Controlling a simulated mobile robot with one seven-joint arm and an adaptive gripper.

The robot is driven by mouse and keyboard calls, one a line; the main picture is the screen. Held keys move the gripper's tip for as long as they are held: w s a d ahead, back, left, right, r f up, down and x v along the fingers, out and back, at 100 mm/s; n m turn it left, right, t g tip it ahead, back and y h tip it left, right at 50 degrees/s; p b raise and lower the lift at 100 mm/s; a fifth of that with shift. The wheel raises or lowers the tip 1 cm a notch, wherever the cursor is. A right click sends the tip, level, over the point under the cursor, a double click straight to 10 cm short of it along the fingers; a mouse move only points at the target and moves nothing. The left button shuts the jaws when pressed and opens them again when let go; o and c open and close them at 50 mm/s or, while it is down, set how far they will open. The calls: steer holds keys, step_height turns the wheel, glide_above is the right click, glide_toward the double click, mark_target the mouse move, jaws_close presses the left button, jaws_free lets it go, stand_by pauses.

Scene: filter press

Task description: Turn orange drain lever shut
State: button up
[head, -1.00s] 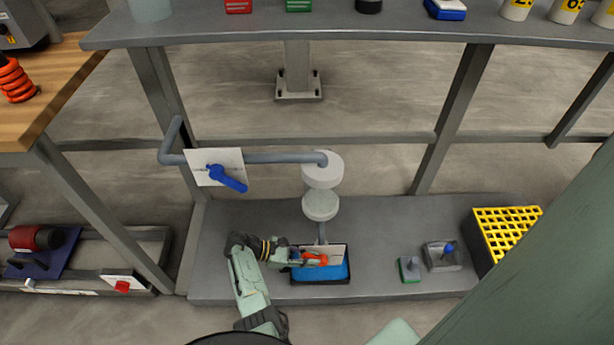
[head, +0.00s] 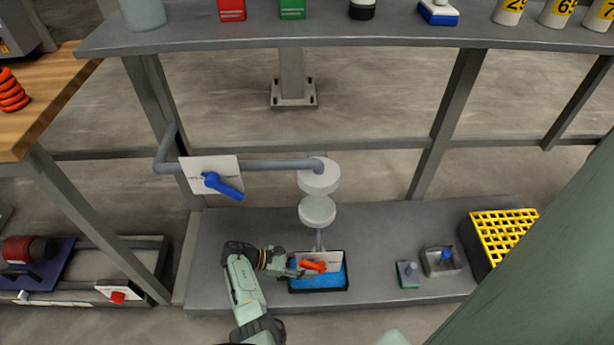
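The orange drain lever (head: 314,266) shows over the blue tray (head: 320,284) on the lower shelf, below the white round vessels (head: 317,210). It points to the right in the picture. My gripper (head: 300,266) reaches in from the left at the lever's left end. Its fingers are small and partly hidden, so I cannot tell whether they touch or hold the lever, or whether they are open or shut.
A blue lever (head: 222,185) on a white plate sits on the grey pipe above. A green block (head: 408,274), a grey block with a blue knob (head: 443,261) and a yellow grid crate (head: 500,236) stand to the right. The upper shelf (head: 320,30) overhangs behind.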

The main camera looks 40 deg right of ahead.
steer(key=v, duration=1.2)
steer(key=shift+f, duration=0.1)
